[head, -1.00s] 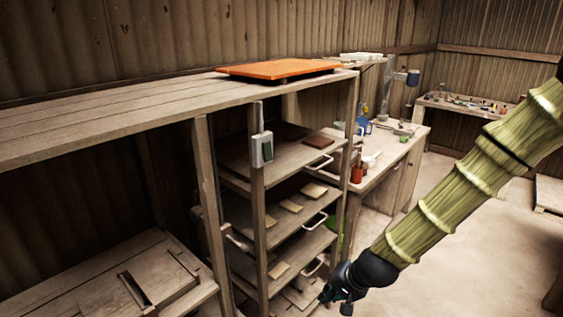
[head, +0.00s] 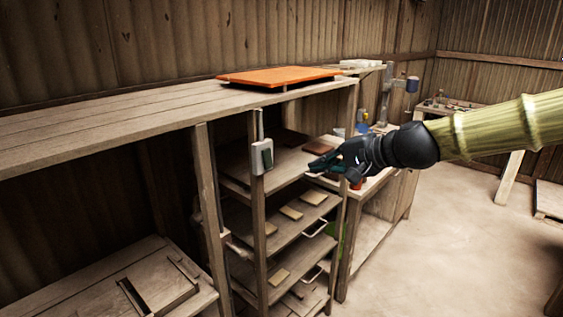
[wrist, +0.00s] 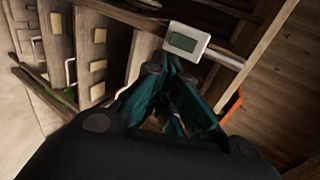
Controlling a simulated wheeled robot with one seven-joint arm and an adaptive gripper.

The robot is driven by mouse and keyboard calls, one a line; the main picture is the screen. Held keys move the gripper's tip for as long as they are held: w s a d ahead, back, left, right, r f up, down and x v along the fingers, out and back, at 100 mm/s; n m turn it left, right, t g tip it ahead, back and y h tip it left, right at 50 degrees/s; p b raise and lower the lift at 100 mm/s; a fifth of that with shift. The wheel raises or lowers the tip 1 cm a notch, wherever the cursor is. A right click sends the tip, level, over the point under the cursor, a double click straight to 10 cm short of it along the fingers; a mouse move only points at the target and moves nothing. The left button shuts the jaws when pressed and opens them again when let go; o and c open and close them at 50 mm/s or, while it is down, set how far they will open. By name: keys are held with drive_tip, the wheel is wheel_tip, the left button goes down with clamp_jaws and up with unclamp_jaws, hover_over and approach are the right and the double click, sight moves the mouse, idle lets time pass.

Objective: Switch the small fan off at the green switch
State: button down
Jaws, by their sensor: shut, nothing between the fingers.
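The green switch (head: 266,157) sits in a pale box on the front post of the wooden rack. It also shows in the wrist view (wrist: 183,43), just beyond my fingertips. My gripper (head: 312,169) is to the right of the switch in the head view, with a gap between them. Its fingers are closed together and empty; the wrist view shows their tips (wrist: 170,58) meeting just below the switch box. I cannot tell from the wrist view how far the tips are from the box. The small fan cannot be clearly made out.
The rack's shelves (head: 290,237) hold several flat tiles. An orange board (head: 280,76) lies on the wooden top (head: 120,107) above. A workbench (head: 370,192) stands behind my gripper. The floor (head: 440,250) at the right is open.

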sight(267, 158)
drive_tip(key=shift+r, duration=0.75)
drive_tip(key=r+p+x, duration=0.1)
drive_tip(key=p+x, duration=0.3)
drive_tip(key=x, duration=1)
drive_tip(key=shift+w+a, duration=0.15)
idle(0.6)
drive_tip(key=b, duration=0.3)
drive_tip(key=shift+w+a+f, duration=0.1)
drive_tip(key=shift+a+f, duration=0.05)
drive_tip(key=shift+f, duration=0.15)
